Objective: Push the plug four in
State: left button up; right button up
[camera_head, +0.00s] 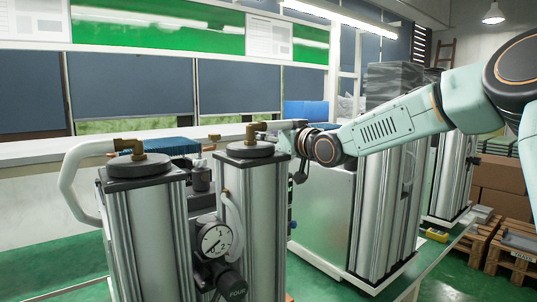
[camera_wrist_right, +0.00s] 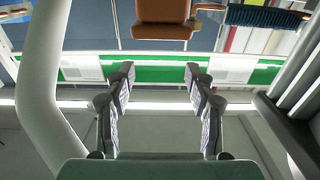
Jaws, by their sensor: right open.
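The plug four (camera_head: 235,291) is a dark round knob marked FOUR, low at the front between two silver columns, below a round dial gauge (camera_head: 215,238). The left column (camera_head: 150,235) and right column (camera_head: 262,215) have dark caps. My right arm comes in from the right, its wrist beside the right column's cap; the fingers are hard to make out in the head view. In the right wrist view my right gripper (camera_wrist_right: 158,80) is open, with nothing between its fingers. The plug cannot be made out there. My left gripper is not in view.
A white hose (camera_head: 72,185) curves from the left column's brass fitting (camera_head: 128,147); a pale hose also shows in the wrist view (camera_wrist_right: 38,85). Another hose (camera_head: 235,220) runs near the gauge. More silver columns (camera_head: 375,215) stand right. Pallets (camera_head: 512,250) lie on the floor.

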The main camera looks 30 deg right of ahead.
aim_at(268, 153)
jog(key=shift+r, duration=1.55)
jog(key=shift+f, duration=0.1)
